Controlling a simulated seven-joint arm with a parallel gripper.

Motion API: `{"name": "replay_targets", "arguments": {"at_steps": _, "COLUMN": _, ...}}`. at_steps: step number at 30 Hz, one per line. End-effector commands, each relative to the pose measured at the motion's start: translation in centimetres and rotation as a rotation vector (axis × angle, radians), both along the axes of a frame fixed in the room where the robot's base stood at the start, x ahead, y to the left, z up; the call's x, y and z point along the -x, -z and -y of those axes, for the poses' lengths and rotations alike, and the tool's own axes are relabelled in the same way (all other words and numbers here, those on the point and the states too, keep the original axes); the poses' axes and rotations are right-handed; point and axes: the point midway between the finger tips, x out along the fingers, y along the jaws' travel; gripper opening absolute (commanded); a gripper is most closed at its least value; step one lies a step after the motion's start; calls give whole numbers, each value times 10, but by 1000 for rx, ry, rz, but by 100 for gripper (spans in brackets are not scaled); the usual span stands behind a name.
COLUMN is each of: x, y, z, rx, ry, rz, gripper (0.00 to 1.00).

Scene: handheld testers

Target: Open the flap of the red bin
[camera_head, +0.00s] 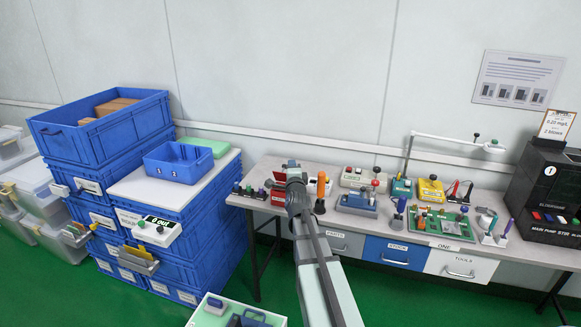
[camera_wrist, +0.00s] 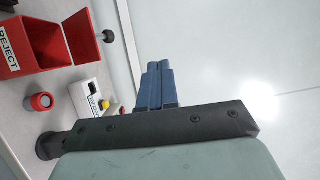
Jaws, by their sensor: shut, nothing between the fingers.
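The red bin (camera_wrist: 40,45), lettered REJECT, is at the upper left of the wrist view, turned sideways. Its red flap (camera_wrist: 83,30) stands out at an angle from the bin, and the bin's inside shows beside it. A black knob (camera_wrist: 108,36) sticks out from the flap. In the head view the red bin (camera_head: 277,196) stands on the bench, partly hidden behind my arm. My gripper (camera_wrist: 159,66) has its blue fingers together with nothing between them. It is apart from the flap and knob, pointing toward the wall.
Several testers, such as a yellow one (camera_head: 431,190), crowd the bench to the right. Blue crates (camera_head: 108,133) are stacked at the left.

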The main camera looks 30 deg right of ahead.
Motion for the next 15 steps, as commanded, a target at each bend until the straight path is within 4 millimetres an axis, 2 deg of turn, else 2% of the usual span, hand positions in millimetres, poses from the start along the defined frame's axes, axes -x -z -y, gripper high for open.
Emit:
{"name": "replay_targets", "arguments": {"at_steps": 2, "x": 6, "y": -7, "z": 11, "rx": 3, "ry": 15, "rz": 7, "gripper": 0}}
{"name": "replay_targets", "arguments": {"at_steps": 6, "x": 10, "y": -36, "z": 32, "rx": 15, "ry": 41, "rz": 40, "gripper": 0}}
{"name": "replay_targets", "arguments": {"at_steps": 15, "x": 4, "y": -96, "z": 71, "rx": 44, "ry": 80, "rz": 103, "gripper": 0}}
